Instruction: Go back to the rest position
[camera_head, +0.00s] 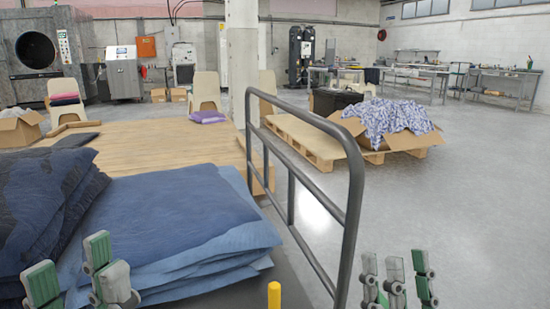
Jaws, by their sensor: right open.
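My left gripper (74,281) is at the lower left edge of the head view, in front of a stack of folded blue cloth (185,235). Its green and grey fingers stand apart, with only blue cloth seen behind the gap. My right gripper (397,282) is at the bottom right, over the bare grey floor. Its fingers are open, with nothing seen between them. The lower parts of both grippers are cut off by the picture's bottom edge.
A dark metal rail (352,190) stands upright between my grippers, near a yellow post (274,294). A dark blue cloth pile (40,205) lies left. Behind are a wooden table (165,150) and a pallet (300,140) with an open box. Right floor is clear.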

